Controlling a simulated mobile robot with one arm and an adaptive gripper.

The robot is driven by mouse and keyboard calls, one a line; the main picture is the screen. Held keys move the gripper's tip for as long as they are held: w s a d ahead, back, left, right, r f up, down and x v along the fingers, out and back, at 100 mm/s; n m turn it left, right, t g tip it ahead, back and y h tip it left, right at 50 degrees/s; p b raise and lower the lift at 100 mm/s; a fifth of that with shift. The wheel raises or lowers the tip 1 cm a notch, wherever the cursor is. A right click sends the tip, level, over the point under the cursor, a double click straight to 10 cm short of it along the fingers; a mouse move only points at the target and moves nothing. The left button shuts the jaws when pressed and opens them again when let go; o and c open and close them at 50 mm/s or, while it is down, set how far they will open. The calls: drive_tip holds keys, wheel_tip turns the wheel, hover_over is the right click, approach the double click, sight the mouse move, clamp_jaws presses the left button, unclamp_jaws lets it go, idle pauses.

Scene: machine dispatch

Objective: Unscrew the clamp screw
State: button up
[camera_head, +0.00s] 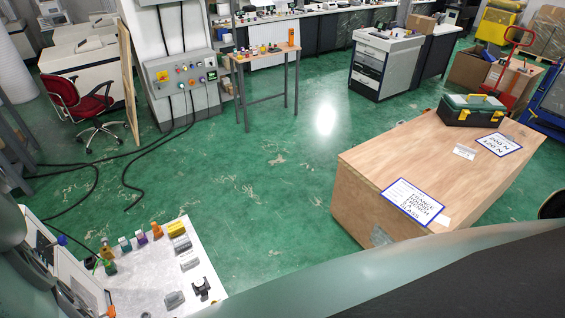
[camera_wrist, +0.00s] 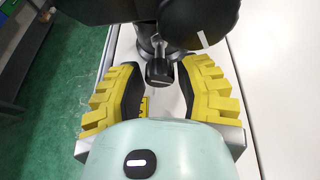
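In the wrist view, a dark knob-like part (camera_wrist: 160,71), which looks like the clamp screw, sits on a thin dark stem. It hangs below a dark, rounded body (camera_wrist: 205,22) with a white mark. My gripper (camera_wrist: 162,80) has yellow, ribbed fingers with black inner pads, one to each side of the knob. The fingers stand apart, with a gap visible on both sides of the knob, and nothing is held. How deep the knob lies between the fingertips is hard to tell. My gripper cannot be made out in the head view.
A white worktop (camera_head: 145,275) with small coloured parts and a black fixture (camera_head: 201,286) is at lower left in the head view. A wooden crate (camera_head: 360,200) bearing a toolbox (camera_head: 470,112) stands at right.

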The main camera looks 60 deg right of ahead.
clamp_jaws()
idle(0.3)
drive_tip(key=n+t, duration=0.1)
drive_tip(key=n, duration=0.1)
drive_tip(key=n+t+h, duration=0.1)
drive_tip(key=n, duration=0.1)
drive_tip(key=shift+s+a+f+t+b, duration=0.1)
drive_tip(key=shift+s+t+b, duration=0.05)
drive_tip(key=shift+t+b, duration=0.2)
drive_tip(key=n+t+b, duration=0.1)
drive_tip(key=n+b, duration=0.1)
drive_tip(key=shift+n+t, duration=0.3)
drive_tip(key=shift+t, duration=0.05)
drive_tip(key=shift+n+b, duration=0.3)
drive_tip(key=shift+t, duration=0.3)
